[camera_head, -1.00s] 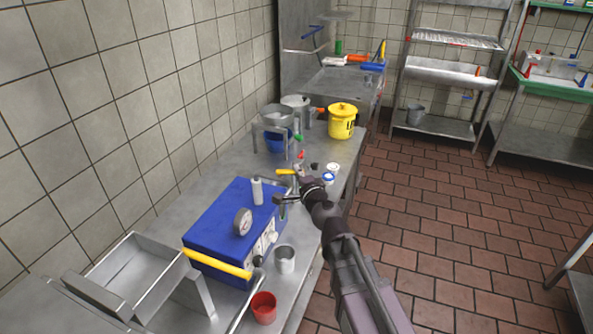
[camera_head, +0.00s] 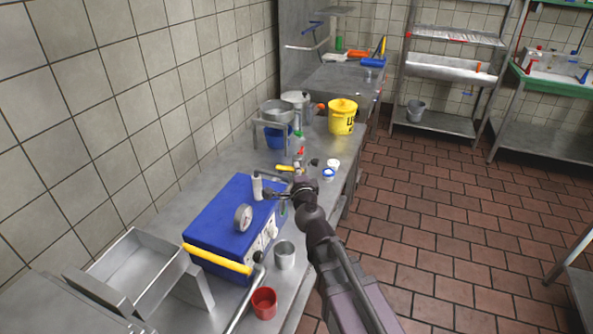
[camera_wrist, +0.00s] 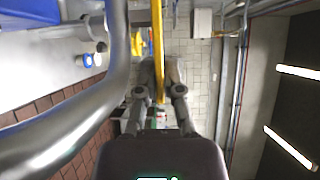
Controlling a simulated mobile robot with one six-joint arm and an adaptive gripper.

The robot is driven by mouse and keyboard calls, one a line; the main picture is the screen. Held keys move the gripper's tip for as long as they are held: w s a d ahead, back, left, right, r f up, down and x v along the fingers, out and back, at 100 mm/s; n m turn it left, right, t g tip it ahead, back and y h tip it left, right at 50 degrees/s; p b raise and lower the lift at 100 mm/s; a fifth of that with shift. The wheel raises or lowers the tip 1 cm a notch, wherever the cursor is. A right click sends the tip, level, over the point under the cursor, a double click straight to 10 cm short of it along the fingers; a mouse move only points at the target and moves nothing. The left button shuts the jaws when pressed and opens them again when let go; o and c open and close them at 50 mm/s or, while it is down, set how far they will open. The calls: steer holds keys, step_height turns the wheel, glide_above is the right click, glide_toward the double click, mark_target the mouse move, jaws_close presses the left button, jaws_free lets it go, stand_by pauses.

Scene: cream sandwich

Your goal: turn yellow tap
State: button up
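The yellow tap's bar-like handle (camera_head: 286,168) shows in the head view just beyond my gripper (camera_head: 278,192), above the counter. In the wrist view the yellow bar (camera_wrist: 157,30) runs up from between the fingers of my gripper (camera_wrist: 159,75) to the top edge. The two fingers are close together, one on each side of the bar. I cannot tell whether they touch it.
A blue box (camera_head: 222,218) with a gauge stands left of my gripper.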

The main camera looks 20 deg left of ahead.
steer(key=o, duration=0.4)
steer(key=shift+c, duration=0.2)
steer(key=shift+w+n+g+y, duration=0.1)
steer(key=shift+n+g+y, duration=0.25)
steer(key=shift+y, duration=0.25)
steer(key=shift+w+a+n+g+y, duration=1.2)
steer(key=shift+n+g+y, duration=0.85)
steer(key=shift+n+g, duration=2.5)
steer(key=shift+w+a+n+g+y, duration=1.15)
steer(key=shift+n+g+y, duration=1.5)
steer(key=shift+g, duration=3.15)
steer(key=w+d+n+h, duration=0.1)
steer(key=w+d, duration=0.3)
steer(key=d, duration=0.9)
steer(key=s+d+f+m+t+h+b, duration=0.1)
steer(key=s+d+f+t+h+b, duration=0.1)
steer(key=f, duration=0.8)
steer(key=s+d+f+m+t+h+b, duration=0.1)
steer(key=s+d+f+h+b, duration=0.4)
steer(key=s+d+f+h, duration=0.2)
steer(key=shift+s+d+f+t+b, duration=0.35)
steer(key=shift+s+d+f, duration=0.6)
steer(key=shift+d+f, duration=1.3)
